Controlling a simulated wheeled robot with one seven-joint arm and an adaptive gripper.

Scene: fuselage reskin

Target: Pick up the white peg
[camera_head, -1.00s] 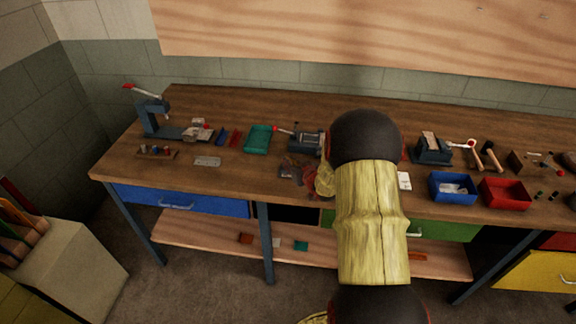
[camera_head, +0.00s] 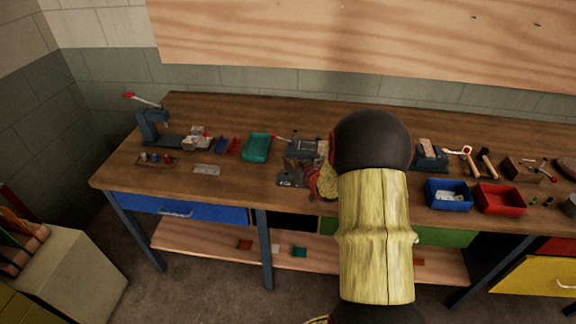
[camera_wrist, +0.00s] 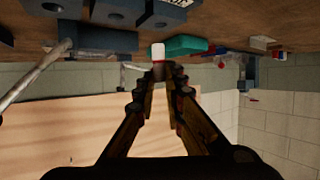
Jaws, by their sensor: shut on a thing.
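The white peg (camera_wrist: 158,50) shows in the wrist view, standing out from between my fingertips, with a small red part at its base. My gripper (camera_wrist: 162,72) is shut on it. In the head view my gripper (camera_head: 303,162) is over the middle of the workbench, left of my arm, above a dark plate. The peg cannot be made out there. My arm hides part of the bench behind it.
The workbench (camera_head: 235,182) holds a press (camera_head: 152,125) at the left, a teal tray (camera_head: 257,147), and a vise-like fixture (camera_head: 304,146) close behind my gripper. A blue bin (camera_head: 449,195) and a red bin (camera_head: 499,198) stand at the right.

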